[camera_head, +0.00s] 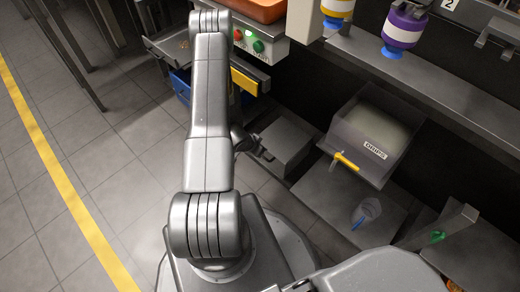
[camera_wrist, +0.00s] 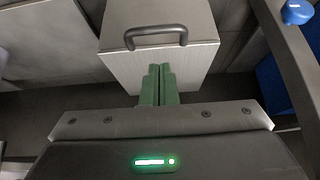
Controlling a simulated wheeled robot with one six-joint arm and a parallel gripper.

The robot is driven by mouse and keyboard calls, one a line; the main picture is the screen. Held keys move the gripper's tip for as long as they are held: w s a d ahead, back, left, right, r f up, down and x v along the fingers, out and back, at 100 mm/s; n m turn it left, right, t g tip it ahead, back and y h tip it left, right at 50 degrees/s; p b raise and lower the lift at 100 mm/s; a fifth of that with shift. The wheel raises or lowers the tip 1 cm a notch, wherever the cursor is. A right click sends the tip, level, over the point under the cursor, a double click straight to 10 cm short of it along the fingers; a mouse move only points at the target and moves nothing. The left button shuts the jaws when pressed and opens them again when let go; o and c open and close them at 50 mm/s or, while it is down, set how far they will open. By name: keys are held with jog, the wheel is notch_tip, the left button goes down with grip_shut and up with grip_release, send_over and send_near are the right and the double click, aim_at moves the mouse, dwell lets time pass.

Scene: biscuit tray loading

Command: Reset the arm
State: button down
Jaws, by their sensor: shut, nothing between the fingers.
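My gripper (camera_wrist: 159,70) shows in the wrist view as two green fingers pressed together, with nothing between them. Just beyond its tips is the front of a pale grey box-like unit (camera_wrist: 190,66) with a dark bar handle (camera_wrist: 156,36). I cannot tell whether the fingertips touch that front. In the head view my arm (camera_head: 210,110) reaches up the picture from its base and folds over at the top. The fingers are not clearly visible in the head view.
A grey bin (camera_head: 345,142) with a yellow handle (camera_head: 346,161) stands at right. An orange tray (camera_head: 262,8) sits above red and green buttons. Floor at left is clear.

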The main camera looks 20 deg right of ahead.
jog(key=p+v, duration=0.1)
jog(key=v, duration=0.6)
jog(key=shift+a+r+p, duration=0.2)
jog(key=shift+p, duration=0.1)
jog(key=shift+s, duration=0.1)
jog(key=b+x, duration=0.3)
jog(key=x, duration=0.7)
jog(key=shift+d+f, duration=0.2)
jog(key=shift+d, duration=0.1)
jog(key=shift+s+a+f+b, duration=0.1)
jog(key=shift+a+f+b, duration=0.1)
jog(key=shift+f+b, duration=0.4)
jog(key=shift+a+f+b, duration=0.2)
jog(key=shift+f+b, duration=0.1)
jog(key=shift+f, duration=0.55)
